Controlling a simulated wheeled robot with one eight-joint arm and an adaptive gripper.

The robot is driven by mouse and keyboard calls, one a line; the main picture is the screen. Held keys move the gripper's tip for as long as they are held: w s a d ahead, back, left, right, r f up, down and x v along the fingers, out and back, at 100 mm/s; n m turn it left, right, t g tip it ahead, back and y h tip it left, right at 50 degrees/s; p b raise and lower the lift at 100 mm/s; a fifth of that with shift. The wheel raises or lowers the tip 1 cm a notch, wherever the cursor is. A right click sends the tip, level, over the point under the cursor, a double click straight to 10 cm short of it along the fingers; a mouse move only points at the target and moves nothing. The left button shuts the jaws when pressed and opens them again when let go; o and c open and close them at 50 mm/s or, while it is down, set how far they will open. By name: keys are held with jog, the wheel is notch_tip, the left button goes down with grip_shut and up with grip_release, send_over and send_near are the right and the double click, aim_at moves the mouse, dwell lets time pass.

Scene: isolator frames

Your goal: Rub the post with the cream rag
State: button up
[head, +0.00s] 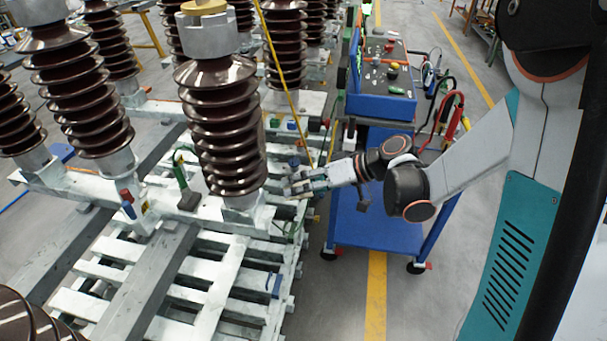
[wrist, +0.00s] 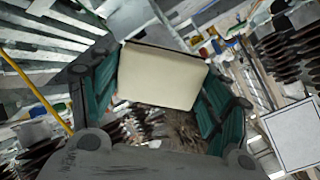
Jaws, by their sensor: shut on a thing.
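My gripper (head: 294,184) is to the right of the lower part of the nearest brown ribbed post (head: 220,128) in the head view, apart from it in the picture. The post stands upright with a grey metal cap on top and a pale base below. In the wrist view, the cream rag (wrist: 160,76) is a flat, pale, nearly rectangular piece between the two teal fingers. My gripper is shut on it. The rag cannot be made out in the head view. How far the rag is from the post is hard to tell.
Several similar ribbed posts stand to the left and behind, on pale slatted frames (head: 225,270). A blue trolley (head: 365,225) with tools and cables stands right behind my forearm. Small tools, one with a green handle (head: 181,175), rest on the frame. A yellow rod (head: 277,65) slants past the posts.

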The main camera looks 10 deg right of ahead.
jog(key=y, duration=0.1)
jog(key=r+y+b, duration=0.1)
jog(key=y, duration=0.1)
jog(key=shift+w+a+r+n+t+b, duration=0.15)
jog(key=shift+a+r+n+t+b, duration=0.15)
jog(key=shift+r, duration=0.1)
jog(key=r+y+b, duration=0.1)
jog(key=r, duration=0.1)
jog(key=d+r+t+y, duration=0.1)
jog(key=y, duration=0.1)
jog(key=shift+r+b, duration=0.35)
jog(key=shift+r, duration=0.05)
jog(key=shift+s+r, duration=0.2)
jog(key=shift+r, duration=0.3)
jog(key=shift+p+x, duration=0.45)
jog(key=shift+x, duration=2.45)
jog(key=shift+x, duration=0.9)
jog(key=shift+w+d+r, duration=0.1)
jog(key=shift+w, duration=0.05)
